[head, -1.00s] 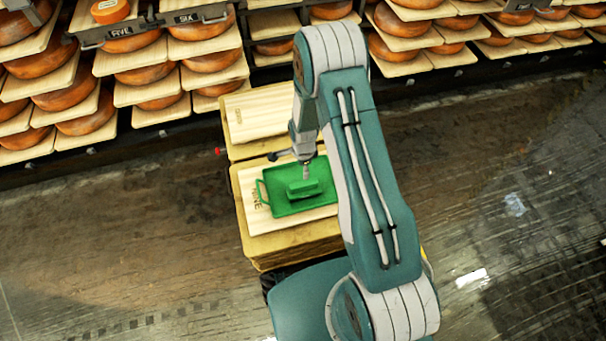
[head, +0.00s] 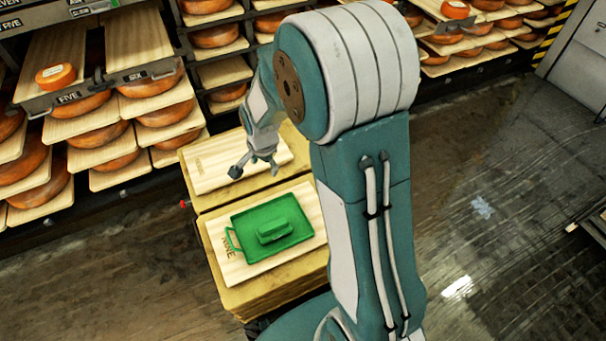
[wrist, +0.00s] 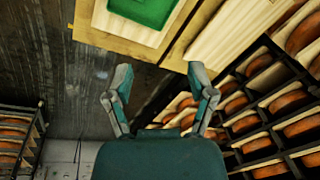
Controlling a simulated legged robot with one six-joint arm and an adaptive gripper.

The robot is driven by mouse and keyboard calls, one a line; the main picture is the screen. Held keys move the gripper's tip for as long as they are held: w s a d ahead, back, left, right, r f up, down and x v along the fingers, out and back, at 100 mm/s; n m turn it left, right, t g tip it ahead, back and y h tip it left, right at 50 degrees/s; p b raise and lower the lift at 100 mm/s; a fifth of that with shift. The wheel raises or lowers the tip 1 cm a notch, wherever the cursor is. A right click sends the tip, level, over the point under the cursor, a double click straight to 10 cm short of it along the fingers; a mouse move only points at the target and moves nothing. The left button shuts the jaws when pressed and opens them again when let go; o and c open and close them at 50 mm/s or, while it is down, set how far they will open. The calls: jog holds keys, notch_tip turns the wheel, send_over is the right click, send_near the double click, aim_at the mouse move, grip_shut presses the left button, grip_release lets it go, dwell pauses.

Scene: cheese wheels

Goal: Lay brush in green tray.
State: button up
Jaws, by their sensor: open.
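The green brush (head: 275,230) lies in the green tray (head: 245,250), near the middle of its floor. The tray rests on a light wooden board (head: 310,205) on the nearer part of the cart and has a loop handle at its left. My gripper (head: 255,171) is open and empty, raised beyond the tray on the far side, apart from the brush. In the wrist view my two fingers (wrist: 159,82) are spread with nothing between them. Part of the tray (wrist: 145,10) shows at the top edge there; the brush is not clearly seen.
A second wooden board (head: 215,168) lies bare on the farther part of the cart. Shelves of orange cheese wheels (head: 120,160) stand behind and to the left. A small orange wheel (head: 56,76) sits on a shelf board.

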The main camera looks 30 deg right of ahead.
jog(key=s+r+n+t, duration=0.2)
jog(key=s+r+n, duration=0.55)
jog(key=r, duration=0.65)
jog(key=s+r+n+t, duration=0.1)
jog(key=s+r+n, duration=0.3)
jog(key=s, duration=1)
notch_tip(320, 180, up, 3)
jog(key=shift+s+t, duration=0.3)
